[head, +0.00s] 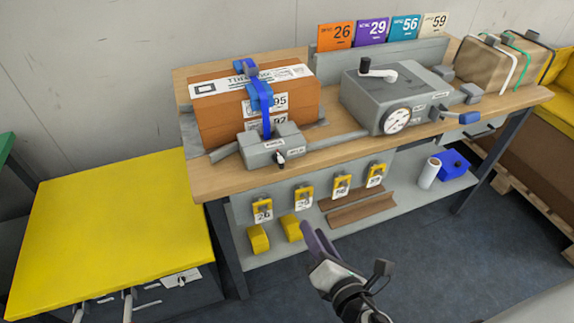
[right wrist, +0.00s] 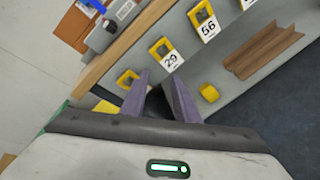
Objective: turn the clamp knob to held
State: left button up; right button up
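The clamp knob (head: 280,158), small and dark with a pale part, is on the front of a grey clamp block (head: 258,154) near the table's front edge. Small labels sit on the block, too small to read surely. A blue strap (head: 262,100) runs over the brown box (head: 220,122) behind it. My right gripper (head: 312,234) is below and right of the knob, in front of the lower shelf and apart from everything. In the right wrist view its two purple fingers (right wrist: 157,85) are spread and empty; the knob (right wrist: 110,27) shows at upper left. My left gripper is out of view.
A grey machine with a dial (head: 397,120) and crank stands right of the box on the wooden bench (head: 330,152). Yellow tagged holders (head: 303,195) hang below the bench edge. A yellow table (head: 110,225) is at left. Open floor lies at front right.

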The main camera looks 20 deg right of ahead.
aim_at(282, 165)
jog(key=w+a+r+n+t, duration=0.2)
jog(key=w+r+n+t, duration=0.1)
jog(key=r+n, duration=0.65)
jog(key=shift+n+y, duration=0.4)
jog(key=shift+n, duration=0.05)
jog(key=w, duration=0.3)
jog(key=w+p, duration=0.1)
jog(key=w, duration=0.6)
jog(key=shift+a+f+p, duration=0.2)
jog(key=shift+f+p, duration=0.2)
grip_shut()
